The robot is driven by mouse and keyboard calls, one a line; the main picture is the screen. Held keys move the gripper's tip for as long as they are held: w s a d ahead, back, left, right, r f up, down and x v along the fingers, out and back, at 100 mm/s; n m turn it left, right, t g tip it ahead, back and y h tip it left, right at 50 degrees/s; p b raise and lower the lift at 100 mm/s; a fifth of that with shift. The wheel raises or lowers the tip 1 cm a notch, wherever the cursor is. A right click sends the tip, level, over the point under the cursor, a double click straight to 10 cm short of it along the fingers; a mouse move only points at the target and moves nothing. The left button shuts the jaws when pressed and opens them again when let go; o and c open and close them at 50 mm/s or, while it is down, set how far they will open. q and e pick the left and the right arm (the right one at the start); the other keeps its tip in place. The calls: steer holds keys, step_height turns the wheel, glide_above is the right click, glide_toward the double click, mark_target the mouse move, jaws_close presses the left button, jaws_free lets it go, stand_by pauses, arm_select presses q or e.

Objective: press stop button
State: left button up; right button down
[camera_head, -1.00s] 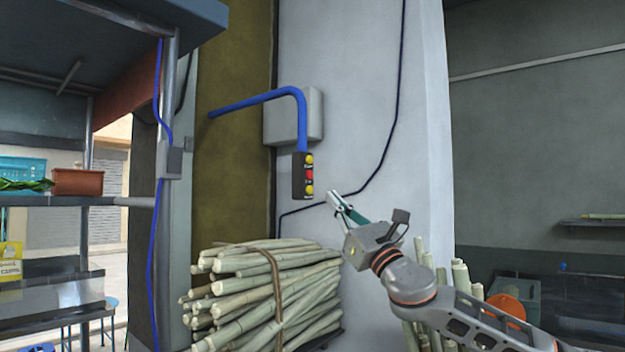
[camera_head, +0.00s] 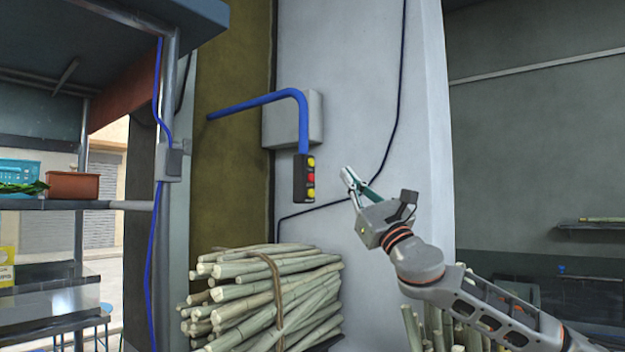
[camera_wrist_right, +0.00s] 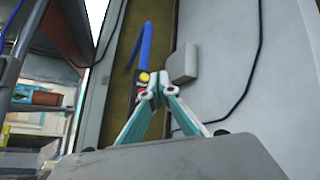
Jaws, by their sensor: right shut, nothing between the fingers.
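The control box (camera_head: 304,178) hangs from a blue pipe in the head view, with a yellow button on top, a red button (camera_head: 311,177) in the middle and a yellow button at the bottom. My right gripper (camera_head: 347,173) is shut and empty, to the right of the box and apart from it in the picture. In the right wrist view the shut fingertips (camera_wrist_right: 158,82) cover much of the control box; the upper yellow button (camera_wrist_right: 144,77) shows above them and a bit of red shows beside them. My left gripper is not in view.
A tied bundle of sugarcane (camera_head: 255,300) lies below the control box. A grey wall box (camera_head: 312,110) and a dark cable are on the pale pillar behind. A metal shelf frame (camera_head: 60,205) with a terracotta planter stands at the left.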

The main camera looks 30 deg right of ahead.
mark_target(311, 178)
steer(key=w+a, duration=0.2)
steer(key=w, duration=0.4)
steer(key=shift+w+a, duration=0.15)
steer(key=shift+a, duration=0.15)
stand_by(1.0)
steer(key=shift+w, duration=0.1)
steer(key=shift+w+a, duration=0.2)
steer(key=shift+w, duration=0.05)
